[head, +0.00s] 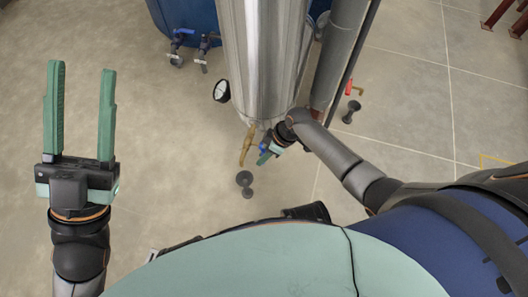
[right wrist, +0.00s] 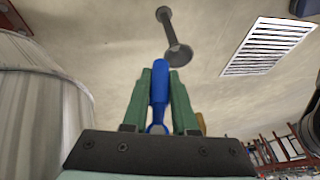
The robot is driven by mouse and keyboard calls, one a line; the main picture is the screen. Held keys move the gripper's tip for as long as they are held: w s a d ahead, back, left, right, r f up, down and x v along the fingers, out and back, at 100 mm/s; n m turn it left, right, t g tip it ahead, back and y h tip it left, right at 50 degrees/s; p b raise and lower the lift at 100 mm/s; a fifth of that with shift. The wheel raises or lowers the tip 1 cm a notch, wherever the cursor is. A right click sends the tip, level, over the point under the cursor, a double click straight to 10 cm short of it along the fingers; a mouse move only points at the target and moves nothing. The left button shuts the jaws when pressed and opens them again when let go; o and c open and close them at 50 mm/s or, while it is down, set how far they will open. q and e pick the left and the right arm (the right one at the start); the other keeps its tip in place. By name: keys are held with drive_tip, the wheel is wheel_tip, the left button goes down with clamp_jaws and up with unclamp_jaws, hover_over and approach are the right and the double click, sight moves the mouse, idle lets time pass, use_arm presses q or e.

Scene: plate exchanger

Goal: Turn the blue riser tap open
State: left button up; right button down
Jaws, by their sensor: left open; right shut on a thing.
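The blue tap handle (right wrist: 159,88) stands between the two green fingers of my right gripper (right wrist: 160,85) in the right wrist view, and the fingers are shut on it. In the head view my right gripper (head: 266,157) is at the lower front of the steel column, with a bit of the blue handle (head: 262,148) showing beside it. Much of the tap is hidden by the gripper. A brass spout (head: 247,146) hangs just to the left. My left gripper (head: 80,112) is open and empty, over bare floor at the far left.
The steel column (head: 262,60) stands in the middle, with a round gauge (head: 221,91) on its left. A red-handled tap (head: 349,87) is on the right. The floor at left is clear.

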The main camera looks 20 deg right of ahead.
drive_tip(key=shift+s+a+r+m+g+y+b, duration=0.15)
drive_tip(key=shift+s+a+g+y+b, duration=0.15)
drive_tip(key=shift+g, duration=0.3)
drive_tip(key=shift+s+a+f+m+g+y+b, duration=0.15)
drive_tip(key=shift+s+g+y+b, duration=0.1)
drive_tip(key=shift+g+y, duration=0.25)
drive_tip(key=shift+s+a+r+g+y, duration=0.1)
drive_tip(key=shift+s+r+g+y, duration=0.25)
drive_tip(key=shift+g+y, duration=0.35)
drive_tip(key=c, duration=0.7)
unclamp_jaws()
drive_tip(key=shift+r, duration=0.1)
